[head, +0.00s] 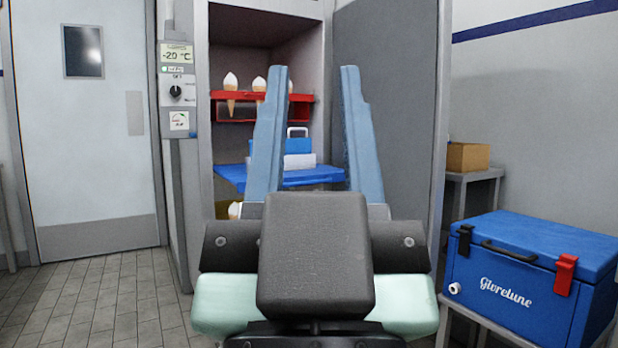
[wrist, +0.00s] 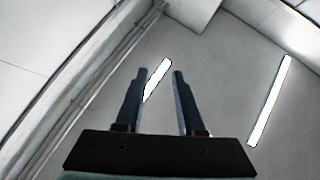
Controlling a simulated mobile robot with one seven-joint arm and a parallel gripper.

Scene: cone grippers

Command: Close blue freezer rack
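The blue freezer rack (head: 229,173) is in the open freezer cabinet in the head view, at middle height. It sticks out toward the front of the cabinet. A blue box with a white handle (head: 297,143) and a white block stand on it. My gripper (head: 309,72) is open and empty, its two blue fingers pointing up in front of the cabinet. The fingers hide parts of the rack. In the wrist view my gripper (wrist: 158,72) shows against the ceiling and its lamps; the rack is not seen there.
A red rack (head: 232,95) with ice cream cones is above the blue one. The freezer door (head: 392,110) stands open at the right. A blue cool box (head: 520,265) sits on a stand at the front right, with a cardboard box (head: 467,156) behind. Tiled floor (head: 100,300) is clear at the left.

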